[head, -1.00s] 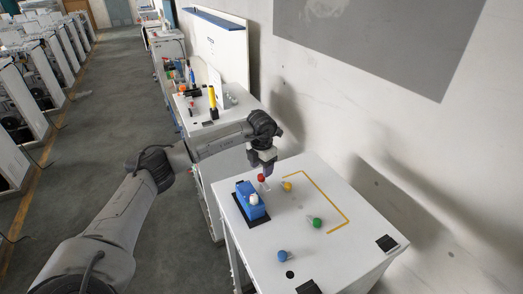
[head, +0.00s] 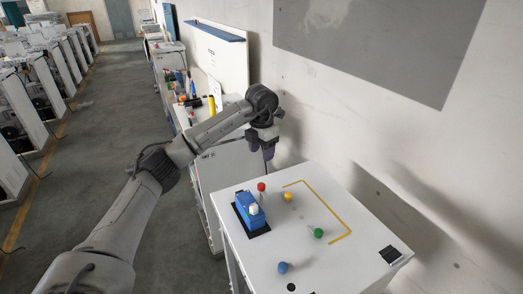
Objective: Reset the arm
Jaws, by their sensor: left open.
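My left arm comes in from the left in the head view. Its gripper (head: 262,152) hangs pointing down above the far edge of the white table (head: 330,252), open and empty. It is apart from everything on the table. Below it stands a small item with a red top (head: 261,187), beside the blue dispenser (head: 248,209) with a white top on a black base. My right gripper is not in view.
A yellow (head: 288,197), a green (head: 318,233) and a blue (head: 283,267) topped piece stand on the table. A yellow line (head: 330,208) marks its right part. A wall is close on the right. A bench with tools (head: 195,104) stands behind.

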